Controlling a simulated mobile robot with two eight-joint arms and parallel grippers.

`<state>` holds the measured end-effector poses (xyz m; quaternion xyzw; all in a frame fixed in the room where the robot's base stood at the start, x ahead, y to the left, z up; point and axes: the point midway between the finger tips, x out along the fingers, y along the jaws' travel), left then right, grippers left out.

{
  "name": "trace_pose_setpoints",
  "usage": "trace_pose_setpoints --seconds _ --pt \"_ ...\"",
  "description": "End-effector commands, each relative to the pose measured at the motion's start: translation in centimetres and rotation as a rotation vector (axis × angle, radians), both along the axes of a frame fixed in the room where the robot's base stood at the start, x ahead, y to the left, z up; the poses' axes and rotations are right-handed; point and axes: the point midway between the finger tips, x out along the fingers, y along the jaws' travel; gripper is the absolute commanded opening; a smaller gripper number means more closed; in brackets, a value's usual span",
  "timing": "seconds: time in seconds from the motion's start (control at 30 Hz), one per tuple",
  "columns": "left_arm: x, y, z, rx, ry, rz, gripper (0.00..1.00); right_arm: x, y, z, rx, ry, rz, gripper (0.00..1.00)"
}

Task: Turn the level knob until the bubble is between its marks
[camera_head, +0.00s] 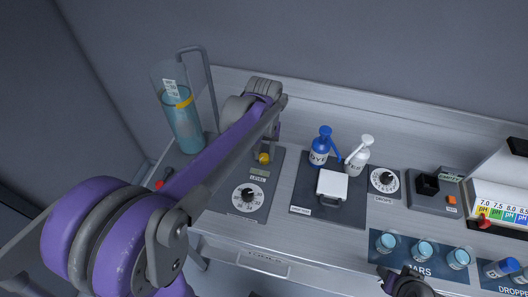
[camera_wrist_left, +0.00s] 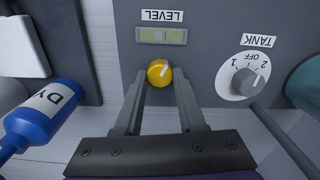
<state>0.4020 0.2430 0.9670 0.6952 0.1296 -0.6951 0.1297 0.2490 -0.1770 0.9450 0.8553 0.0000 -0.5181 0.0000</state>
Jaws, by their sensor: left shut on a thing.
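The yellow level knob (camera_head: 264,158) sits on the dark grey panel, above the LEVEL label in the head view. It also shows in the left wrist view (camera_wrist_left: 158,72), with a pale mark on its face. My left gripper (camera_wrist_left: 159,82) is shut on the knob, one finger on each side. The level window (camera_wrist_left: 162,36) is a greenish strip next to the LEVEL label (camera_wrist_left: 163,16); it also shows small in the head view (camera_head: 260,172). A thin dark line shows near its middle, but I cannot make out the bubble clearly. My right gripper (camera_head: 405,284) shows partly at the bottom edge.
The TANK dial (camera_wrist_left: 246,80) is close beside the knob. A blue DYE bottle (camera_head: 322,147) and a white bottle (camera_head: 358,155) stand to the right. A tall water cylinder (camera_head: 184,130) stands at the left. Jars (camera_head: 424,250) stand along the front right.

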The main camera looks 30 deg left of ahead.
Motion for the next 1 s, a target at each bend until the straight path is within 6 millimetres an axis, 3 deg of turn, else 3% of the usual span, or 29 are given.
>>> trace_pose_setpoints --seconds 0.23,0.53,0.83,0.87,1.0 --pt "-0.01 0.0 0.0 0.0 0.0 -0.012 0.0 -0.02 0.0 -0.05 0.0 0.0 0.0 0.5" --pt "-0.01 -0.06 -0.04 0.0 0.0 -0.215 0.0 -0.18 0.0 -0.51 0.0 0.003 0.0 0.5" --pt "0.0 -0.06 0.0 0.0 0.0 -0.228 0.0 -0.17 0.0 -0.5 0.0 0.003 0.0 0.5" --pt "0.0 -0.06 0.0 0.0 0.0 -0.228 0.45 -0.17 0.0 -0.5 0.0 0.003 0.0 0.5" --pt "0.0 -0.06 0.0 0.0 0.0 -0.228 0.69 -0.17 0.0 -0.5 0.0 0.003 0.0 0.5"
